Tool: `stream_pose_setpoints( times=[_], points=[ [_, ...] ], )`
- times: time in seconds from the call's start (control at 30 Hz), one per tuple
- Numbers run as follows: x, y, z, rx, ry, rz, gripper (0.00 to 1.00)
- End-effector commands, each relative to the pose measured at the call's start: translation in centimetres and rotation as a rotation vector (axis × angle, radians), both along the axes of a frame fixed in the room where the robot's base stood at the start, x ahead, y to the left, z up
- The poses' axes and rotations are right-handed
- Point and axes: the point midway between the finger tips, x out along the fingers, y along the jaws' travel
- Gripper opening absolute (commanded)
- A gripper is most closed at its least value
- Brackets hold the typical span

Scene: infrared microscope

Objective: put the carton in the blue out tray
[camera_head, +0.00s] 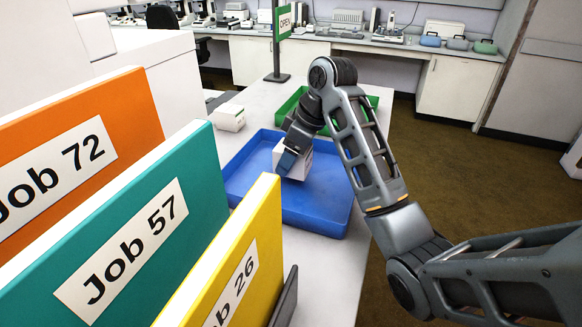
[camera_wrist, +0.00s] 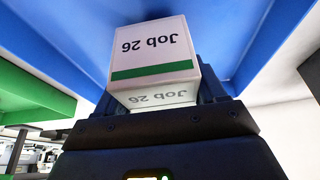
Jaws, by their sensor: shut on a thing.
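The white carton (camera_head: 293,160) is at my gripper in the head view, over the blue tray (camera_head: 318,214). In the wrist view the carton (camera_wrist: 152,50) carries the label "Job 26" and a green stripe, and sits between the fingers. My gripper (camera_head: 290,157) is shut on it. The blue tray also fills the upper part of the wrist view (camera_wrist: 60,30). The arm hides part of the tray's right side. I cannot tell whether the carton touches the tray floor.
A green tray (camera_head: 368,99) stands behind the blue one. Another white box (camera_head: 230,117) stands left of the blue tray. Job 72 (camera_head: 77,150), Job 57 (camera_head: 120,245) and Job 26 (camera_head: 240,260) folders stand at the front left. An OPEN sign (camera_head: 284,22) stands farther back.

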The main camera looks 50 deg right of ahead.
Motion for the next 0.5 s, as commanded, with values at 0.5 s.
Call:
stream_pose_setpoints(
  times=[0.5],
  points=[
    [0.0,0.0,-2.7,0.001,0.000,0.000,0.34]
  ],
)
